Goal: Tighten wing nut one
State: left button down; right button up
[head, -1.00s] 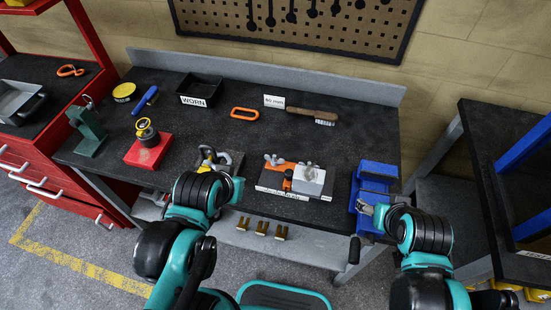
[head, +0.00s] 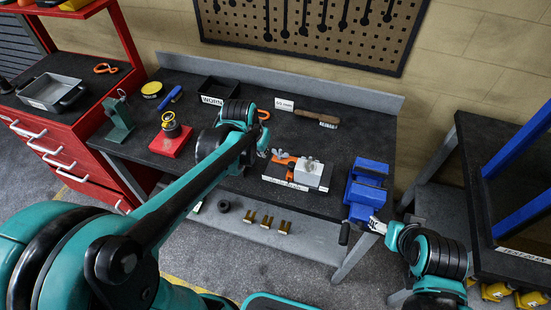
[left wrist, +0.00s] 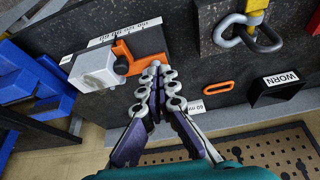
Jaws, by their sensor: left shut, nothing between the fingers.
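A clamping fixture with an orange part (head: 284,158) and a pale grey block (head: 310,176) sits on the dark bench. A small grey shape like a wing nut (head: 309,161) shows on the block; which nut is number one I cannot tell. In the left wrist view the fixture's grey block (left wrist: 96,68) and orange lever (left wrist: 125,56) are at upper left. My left gripper (left wrist: 153,72) is shut and empty, its tips beside the orange part; contact is unclear. In the head view the left gripper (head: 264,152) is mostly hidden. My right gripper (head: 376,225) is by the blue vise, its jaws unclear.
The blue vise (head: 367,185) stands right of the fixture. An orange ring (left wrist: 217,87), a tray labelled WORN (left wrist: 277,90) and a metal shackle (left wrist: 243,32) are around the left gripper. A red block (head: 171,143) and a brush (head: 317,116) lie on the bench.

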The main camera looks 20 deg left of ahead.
aim_at(280, 154)
pick_arm(q)
jog(key=b+x, duration=0.3)
jog(key=x, duration=0.7)
jog(key=shift+f, duration=0.1)
jog(key=w, duration=0.2)
jog(key=w+b, duration=0.1)
jog(key=shift+w+d+f, duration=0.1)
jog(key=shift+d+f, duration=0.15)
jog(key=shift+f, duration=0.05)
jog(key=shift+w, duration=0.45)
jog(key=shift+r, duration=0.1)
pick_arm(e)
jog(key=f, duration=0.3)
jog(key=shift+s+d+f, duration=0.1)
jog(key=shift+s+f, duration=0.2)
jog(key=shift+f, duration=0.1)
pick_arm(q)
jog(key=shift+w+a+m+h, duration=0.1)
jog(key=shift+w+m+h, duration=0.1)
jog(key=shift+m, duration=0.35)
jog(key=shift+w+a+m+h, duration=0.1)
jog(key=shift+m+h, duration=0.1)
jog(key=shift+m, duration=0.35)
